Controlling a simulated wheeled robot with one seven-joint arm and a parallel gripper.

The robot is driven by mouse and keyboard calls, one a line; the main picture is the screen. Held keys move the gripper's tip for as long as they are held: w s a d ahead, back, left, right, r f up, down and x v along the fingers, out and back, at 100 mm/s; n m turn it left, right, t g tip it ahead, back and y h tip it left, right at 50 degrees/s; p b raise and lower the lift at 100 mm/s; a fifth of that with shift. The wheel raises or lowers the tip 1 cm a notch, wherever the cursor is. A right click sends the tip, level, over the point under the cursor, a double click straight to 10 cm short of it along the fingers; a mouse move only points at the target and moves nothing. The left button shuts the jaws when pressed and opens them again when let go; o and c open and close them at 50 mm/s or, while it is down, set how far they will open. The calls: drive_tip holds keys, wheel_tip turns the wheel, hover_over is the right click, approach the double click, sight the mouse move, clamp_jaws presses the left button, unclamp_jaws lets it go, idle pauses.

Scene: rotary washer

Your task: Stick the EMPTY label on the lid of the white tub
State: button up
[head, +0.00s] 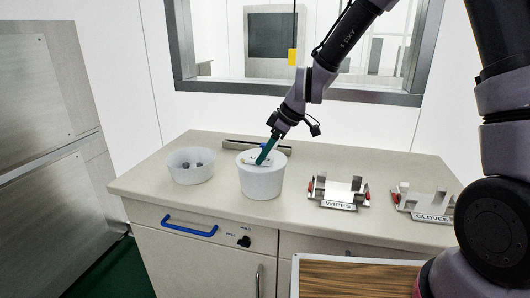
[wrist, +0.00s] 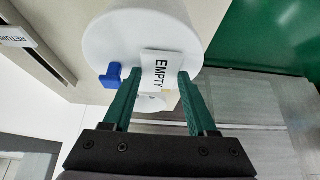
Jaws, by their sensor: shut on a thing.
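The white tub (head: 262,184) stands on the counter with its lid on top, upright. My gripper (head: 262,160) reaches down from above with its green fingers at the lid. In the wrist view, the gripper (wrist: 160,78) is shut on the white EMPTY label (wrist: 161,66), which sits between the fingertips with its black letters visible. The label overlaps the pale round lid (wrist: 115,38) in that view. I cannot tell whether it touches the lid. In the head view the fingers partly hide the label and lid top.
An open white bowl (head: 190,168) with grey pieces stands left of the tub. Metal holders marked WIPES (head: 338,192) and GLOVES (head: 424,205) stand to the right. A metal strip (head: 262,147) lies behind the tub. A blue piece (wrist: 111,76) shows beside the lid.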

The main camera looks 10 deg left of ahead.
drive_tip(key=shift+f, duration=0.15)
idle(0.4)
drive_tip(key=o, duration=1.4)
drive_tip(key=shift+c, duration=0.2)
